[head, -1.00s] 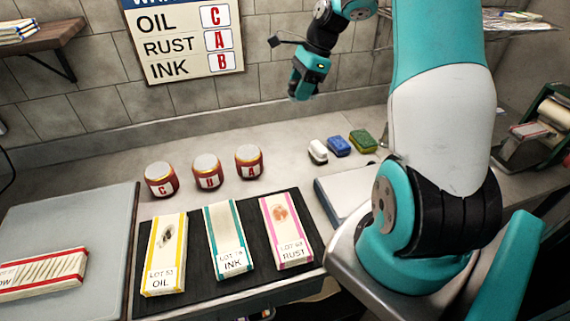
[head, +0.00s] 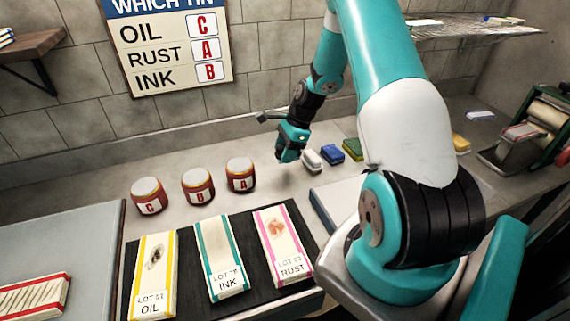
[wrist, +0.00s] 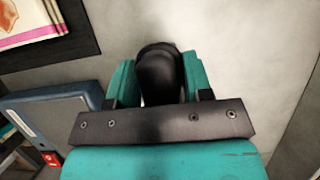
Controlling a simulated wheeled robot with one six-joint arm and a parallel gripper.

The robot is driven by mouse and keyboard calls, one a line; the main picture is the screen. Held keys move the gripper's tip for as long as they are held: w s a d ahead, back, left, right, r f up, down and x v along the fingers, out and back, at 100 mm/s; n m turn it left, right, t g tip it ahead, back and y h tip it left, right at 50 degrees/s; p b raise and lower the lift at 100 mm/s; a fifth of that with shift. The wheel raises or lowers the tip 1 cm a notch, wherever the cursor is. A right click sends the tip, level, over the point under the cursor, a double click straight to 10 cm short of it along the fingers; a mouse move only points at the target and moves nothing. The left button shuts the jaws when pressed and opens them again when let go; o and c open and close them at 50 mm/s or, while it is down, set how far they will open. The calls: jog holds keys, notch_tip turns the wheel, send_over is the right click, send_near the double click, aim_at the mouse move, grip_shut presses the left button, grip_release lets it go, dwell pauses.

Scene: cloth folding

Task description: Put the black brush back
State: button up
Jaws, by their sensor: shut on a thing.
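My gripper (head: 287,156) is at the back of the bench, just left of the white block. In the wrist view, my gripper (wrist: 158,80) is shut on a rounded black thing, which looks like the black brush (wrist: 160,70). The brush sits between the two teal fingers, and grey bench surface shows beyond it. In the head view the brush cannot be made out at the fingertips. I cannot tell whether it touches the bench.
A white block (head: 312,160), a blue one (head: 332,153) and a green one (head: 353,149) stand in a row beside my gripper. Tins C (head: 149,196), B (head: 198,186) and A (head: 240,175) stand to its left. Cloth stacks lie on the dark mat (head: 190,262) in front.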

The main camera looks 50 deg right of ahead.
aim_at(281, 176)
jog(key=shift+f+p, duration=0.45)
jog(key=shift+f, duration=2.6)
jog(key=shift+f, duration=0.15)
jog(key=o, duration=0.9)
